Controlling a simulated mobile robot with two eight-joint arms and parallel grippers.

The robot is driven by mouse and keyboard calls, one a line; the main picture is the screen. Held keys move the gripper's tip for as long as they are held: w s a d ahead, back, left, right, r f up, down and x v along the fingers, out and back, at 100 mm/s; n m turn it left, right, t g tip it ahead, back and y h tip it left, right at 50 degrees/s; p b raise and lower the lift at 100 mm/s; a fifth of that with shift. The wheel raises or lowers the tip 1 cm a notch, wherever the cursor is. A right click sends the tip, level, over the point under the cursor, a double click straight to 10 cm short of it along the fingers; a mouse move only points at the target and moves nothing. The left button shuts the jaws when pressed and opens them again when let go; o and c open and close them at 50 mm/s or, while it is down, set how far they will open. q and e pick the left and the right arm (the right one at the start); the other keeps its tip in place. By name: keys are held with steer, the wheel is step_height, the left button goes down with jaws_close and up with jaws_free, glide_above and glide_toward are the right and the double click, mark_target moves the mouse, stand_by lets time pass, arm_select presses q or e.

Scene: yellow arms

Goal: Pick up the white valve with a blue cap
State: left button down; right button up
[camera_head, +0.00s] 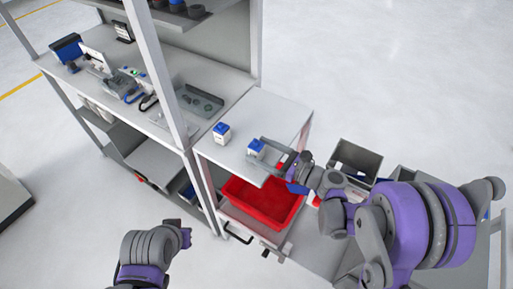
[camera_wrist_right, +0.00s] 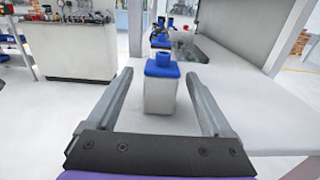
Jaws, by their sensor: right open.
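A white valve with a blue cap (camera_head: 255,149) stands upright near the front edge of the white table (camera_head: 277,113). My right gripper (camera_head: 262,153) is open, with its fingers reaching to either side of this valve. In the right wrist view the valve (camera_wrist_right: 160,92) stands between the open fingers (camera_wrist_right: 159,78), with a gap on each side. A second similar valve (camera_head: 221,135) stands farther left on the table, and its blue cap shows behind the first in the wrist view. My left arm's end (camera_head: 184,236) is low in the head view; its fingers cannot be made out.
A red bin (camera_head: 262,207) sits below the table front. A grey bin (camera_head: 357,158) stands to the right. A grey tray with small parts (camera_head: 200,101) lies behind the valves, near an upright post (camera_head: 157,70). The table's back right is clear.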

steer(key=shift+x, duration=1.05)
steer(key=shift+d, duration=0.1)
steer(key=shift+c, duration=0.2)
jaws_close()
